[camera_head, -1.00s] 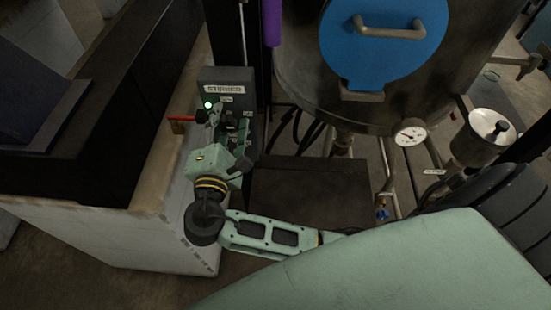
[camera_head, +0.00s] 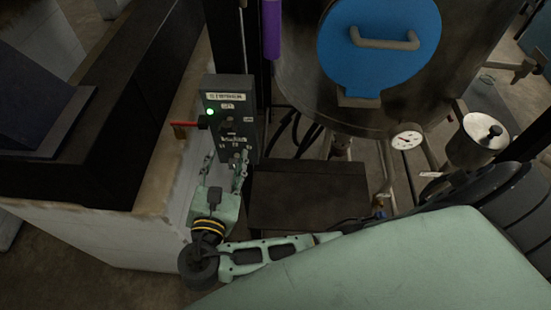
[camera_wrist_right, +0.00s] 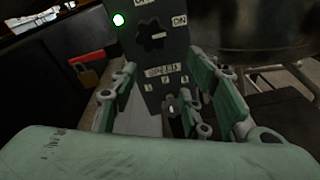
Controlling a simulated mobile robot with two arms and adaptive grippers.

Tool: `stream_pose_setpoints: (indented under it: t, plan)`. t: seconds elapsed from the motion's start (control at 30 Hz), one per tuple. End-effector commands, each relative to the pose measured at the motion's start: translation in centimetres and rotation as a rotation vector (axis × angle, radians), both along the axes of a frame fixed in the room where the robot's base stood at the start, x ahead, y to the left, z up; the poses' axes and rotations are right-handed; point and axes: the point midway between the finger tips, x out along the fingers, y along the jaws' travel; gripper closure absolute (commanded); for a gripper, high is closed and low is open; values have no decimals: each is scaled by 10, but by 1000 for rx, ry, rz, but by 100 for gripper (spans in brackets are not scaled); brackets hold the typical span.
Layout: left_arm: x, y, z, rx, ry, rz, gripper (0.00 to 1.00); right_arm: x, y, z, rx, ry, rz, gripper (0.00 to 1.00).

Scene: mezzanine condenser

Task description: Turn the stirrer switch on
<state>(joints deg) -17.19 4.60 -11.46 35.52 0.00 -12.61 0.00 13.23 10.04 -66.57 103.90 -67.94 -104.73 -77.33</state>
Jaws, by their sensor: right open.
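The grey stirrer control box (camera_head: 230,110) stands left of the big vessel, with a sign along its top. A green lamp (camera_head: 210,111) on it is lit. Below the lamp is a dark rotary switch (camera_head: 227,126), larger in the right wrist view (camera_wrist_right: 152,37), between OFF and ON labels. A smaller speed knob (camera_wrist_right: 171,108) sits lower on the box. My right gripper (camera_head: 226,165) is open and empty in front of the lower box; in the wrist view its fingers (camera_wrist_right: 158,90) stand either side of the speed knob, apart from the rotary switch. My left gripper is not in view.
A red-handled part (camera_head: 184,124) juts out left of the box; it also shows in the wrist view (camera_wrist_right: 87,76). The steel vessel (camera_head: 300,85) with a blue lid (camera_head: 378,55) and a gauge (camera_head: 407,140) stands to the right. A dark block (camera_head: 308,195) lies below it.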

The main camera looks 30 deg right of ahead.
Motion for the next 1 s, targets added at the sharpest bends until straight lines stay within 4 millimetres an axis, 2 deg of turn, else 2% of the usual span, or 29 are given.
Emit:
stream_pose_setpoints:
  t: [0.1, 0.47, 1.0]
  plan:
    - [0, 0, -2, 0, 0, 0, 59, -3, -7, -24, 123, 40, -28, 57]
    - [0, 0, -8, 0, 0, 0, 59, -21, -24, -93, 499, 125, -155, 57]
    - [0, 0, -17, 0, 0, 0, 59, -74, -44, -183, 1089, 154, -510, 57]
